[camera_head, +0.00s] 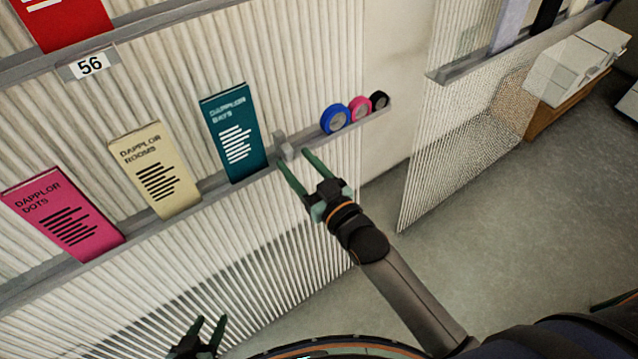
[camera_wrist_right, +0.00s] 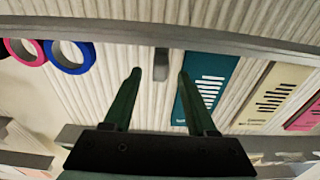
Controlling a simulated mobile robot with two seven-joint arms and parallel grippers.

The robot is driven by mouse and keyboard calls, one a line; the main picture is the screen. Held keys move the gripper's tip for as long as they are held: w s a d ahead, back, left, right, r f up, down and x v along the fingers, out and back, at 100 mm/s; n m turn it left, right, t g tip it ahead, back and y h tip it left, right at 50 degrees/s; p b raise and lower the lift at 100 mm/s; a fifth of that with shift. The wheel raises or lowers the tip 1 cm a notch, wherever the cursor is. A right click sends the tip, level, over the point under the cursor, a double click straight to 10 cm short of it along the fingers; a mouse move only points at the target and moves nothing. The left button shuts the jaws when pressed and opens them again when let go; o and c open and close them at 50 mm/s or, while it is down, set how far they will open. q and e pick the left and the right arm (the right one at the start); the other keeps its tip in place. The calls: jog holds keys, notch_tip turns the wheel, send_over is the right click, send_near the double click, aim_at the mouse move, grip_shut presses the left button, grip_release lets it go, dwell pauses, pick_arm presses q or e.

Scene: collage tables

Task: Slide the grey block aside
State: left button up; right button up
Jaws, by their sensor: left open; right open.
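The small grey block (camera_head: 287,149) sits on the grey ledge (camera_head: 228,187) in the head view, between the teal booklet (camera_head: 234,134) and the blue tape roll (camera_head: 334,118). In the right wrist view, the block (camera_wrist_right: 161,63) shows between and just beyond the fingertips. My right gripper (camera_head: 292,156) is open, with its two green fingers pointing at the ledge by the block; I cannot tell whether they touch it. The open fingers also fill the middle of the right wrist view (camera_wrist_right: 159,72). My left gripper (camera_head: 207,326) is open and empty, low at the bottom of the head view.
Pink (camera_head: 360,108) and black (camera_head: 379,100) tape rolls stand beside the blue one at the ledge's right end. A cream booklet (camera_head: 155,169) and a pink booklet (camera_head: 62,214) lean further left. A short ledge stretch between block and blue roll is bare.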

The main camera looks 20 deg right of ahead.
jog(key=v, duration=1)
jog(key=shift+s, duration=0.4)
jog(key=shift+d, duration=0.15)
jog(key=s+d+f+m+g+h+p, duration=0.1)
jog(key=s+f+g, duration=0.3)
jog(key=f, duration=0.4)
jog(key=s+d+f+m+g+h+p, duration=0.1)
jog(key=s+d+f+g+h+p, duration=0.1)
jog(key=s+f, duration=0.4)
notch_tip(320, 180, down, 3)
jog(key=shift+d+g+h, duration=0.5)
jog(key=shift+d+g, duration=0.4)
jog(key=shift+d, duration=0.15)
